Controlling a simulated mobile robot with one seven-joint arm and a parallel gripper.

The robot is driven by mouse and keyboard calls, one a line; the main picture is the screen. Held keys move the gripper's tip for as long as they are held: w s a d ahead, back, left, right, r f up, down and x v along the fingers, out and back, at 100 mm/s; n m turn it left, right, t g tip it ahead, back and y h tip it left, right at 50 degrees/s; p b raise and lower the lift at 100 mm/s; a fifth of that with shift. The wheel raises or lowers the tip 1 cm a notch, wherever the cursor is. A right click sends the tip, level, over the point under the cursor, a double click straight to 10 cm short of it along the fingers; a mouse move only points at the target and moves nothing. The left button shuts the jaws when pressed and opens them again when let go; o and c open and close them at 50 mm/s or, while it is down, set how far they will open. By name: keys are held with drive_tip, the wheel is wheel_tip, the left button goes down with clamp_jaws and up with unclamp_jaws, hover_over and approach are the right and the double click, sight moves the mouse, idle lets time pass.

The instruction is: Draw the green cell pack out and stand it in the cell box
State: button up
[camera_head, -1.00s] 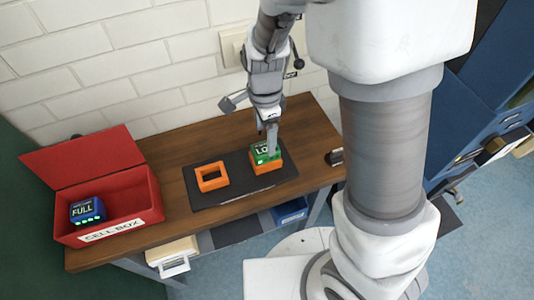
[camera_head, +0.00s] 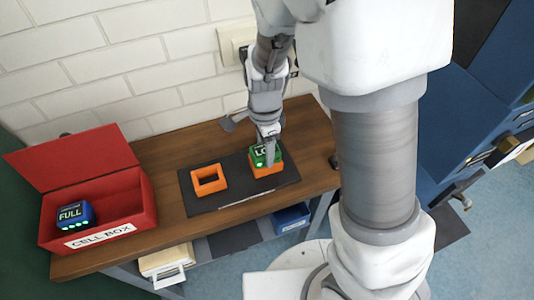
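The green cell pack (camera_head: 259,155), marked LO, sits upright in the right orange holder (camera_head: 266,172) on a dark mat. My gripper (camera_head: 269,153) points down at the pack, and a finger covers part of its right side. The far finger is hidden, so I cannot tell whether the fingers are closed on the pack. The red cell box (camera_head: 110,222) stands at the left end of the bench with its lid (camera_head: 70,160) open. A blue pack (camera_head: 73,214) marked FULL is in the left part of the box. The right part looks empty.
An empty orange holder (camera_head: 208,180) sits on the dark mat (camera_head: 234,190), left of the green pack. The wooden bench (camera_head: 166,180) is clear between mat and box. A brick wall (camera_head: 160,60) stands close behind. A small dark object (camera_head: 335,160) is near the bench's right end.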

clamp_jaws()
drive_tip(key=shift+r+p, duration=0.75)
drive_tip(key=shift+p, duration=0.05)
idle(0.4)
drive_tip(key=shift+r+p, duration=1.7)
drive_tip(key=shift+p, duration=0.1)
